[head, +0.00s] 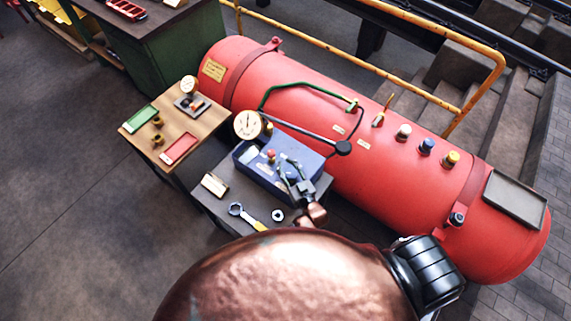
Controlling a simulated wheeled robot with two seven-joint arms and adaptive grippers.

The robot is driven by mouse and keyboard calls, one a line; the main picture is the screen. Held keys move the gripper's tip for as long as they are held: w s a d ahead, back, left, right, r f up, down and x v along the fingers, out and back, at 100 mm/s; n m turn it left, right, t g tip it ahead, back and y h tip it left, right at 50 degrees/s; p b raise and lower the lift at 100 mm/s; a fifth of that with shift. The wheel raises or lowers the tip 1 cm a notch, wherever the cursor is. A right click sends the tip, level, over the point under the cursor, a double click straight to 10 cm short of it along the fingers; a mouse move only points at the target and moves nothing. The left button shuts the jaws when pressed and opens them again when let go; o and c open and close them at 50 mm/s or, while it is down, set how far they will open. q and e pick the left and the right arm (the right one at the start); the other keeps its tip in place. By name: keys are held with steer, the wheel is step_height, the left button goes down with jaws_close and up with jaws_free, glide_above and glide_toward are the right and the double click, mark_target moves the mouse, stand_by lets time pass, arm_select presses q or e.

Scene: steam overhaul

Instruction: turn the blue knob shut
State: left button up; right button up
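The blue knob (427,146) is a dark blue cap on a pale collar. It stands on top of the red boiler (340,120), between a white knob (403,132) and a yellow knob (452,158). My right gripper (290,166) is to the left of the blue knob and well apart from it, over the blue box (255,178) on the grey table. Its fingers look spread with nothing between them. My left gripper is not in view.
A black-ended lever (310,135) and green pipe (300,85) cross the boiler's front. A yellow railing (410,92) runs behind it. A spanner (246,215) lies on the grey table (225,206). A wooden table (165,118) holds trays and a gauge.

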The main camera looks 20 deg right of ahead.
mark_target(294, 179)
steer(key=shift+o, duration=0.7)
steer(key=s, duration=0.8)
steer(key=s+d, duration=0.1)
steer(key=s, duration=0.3)
